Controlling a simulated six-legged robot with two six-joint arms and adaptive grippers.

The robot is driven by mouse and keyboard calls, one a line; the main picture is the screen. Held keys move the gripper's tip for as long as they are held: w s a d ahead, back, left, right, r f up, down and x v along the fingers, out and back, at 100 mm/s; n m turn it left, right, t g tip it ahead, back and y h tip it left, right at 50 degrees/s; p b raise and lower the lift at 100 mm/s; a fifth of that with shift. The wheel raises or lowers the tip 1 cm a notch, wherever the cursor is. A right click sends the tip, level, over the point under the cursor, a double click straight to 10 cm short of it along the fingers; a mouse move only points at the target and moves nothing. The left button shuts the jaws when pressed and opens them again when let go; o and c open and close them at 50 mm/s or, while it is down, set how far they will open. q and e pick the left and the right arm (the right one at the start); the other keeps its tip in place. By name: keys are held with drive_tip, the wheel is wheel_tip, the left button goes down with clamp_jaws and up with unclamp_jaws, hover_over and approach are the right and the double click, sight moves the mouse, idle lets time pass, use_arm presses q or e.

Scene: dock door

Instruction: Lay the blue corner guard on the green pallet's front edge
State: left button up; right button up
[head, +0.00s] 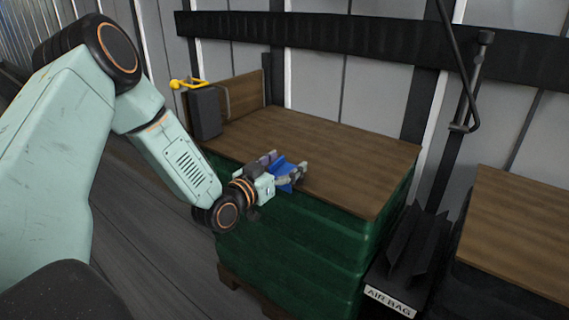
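The blue corner guard (284,174) is at the front edge of the green pallet (300,235), which has a green-wrapped load and a brown board top. My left gripper (287,168) reaches in from the left, with one finger on each side of the guard, and looks shut on it. The fingers partly cover the guard. I cannot tell whether the guard touches the edge or is held just above it. My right gripper is not in view.
A dark grey box with a yellow handle (205,112) stands at the board's back left, by an upright brown panel (245,94). Right of the pallet are a black bin labelled AIR BAG (389,301) and another brown-topped load (520,225). Most of the board top is clear.

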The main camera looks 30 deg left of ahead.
use_arm(q)
drive_tip(key=shift+o, duration=1)
drive_tip(key=shift+r+p, duration=0.35)
drive_tip(key=shift+r, duration=0.2)
drive_tip(key=shift+s+r+p, duration=0.2)
drive_tip(key=shift+s+p, duration=0.05)
drive_tip(key=shift+p, duration=0.05)
drive_tip(key=s+p, duration=0.6)
drive_tip(key=s, duration=0.5)
drive_tip(key=shift+s+a, duration=0.25)
drive_tip(key=shift+a, duration=0.15)
drive_tip(key=shift+f, duration=0.15)
drive_tip(key=shift+c, duration=0.4)
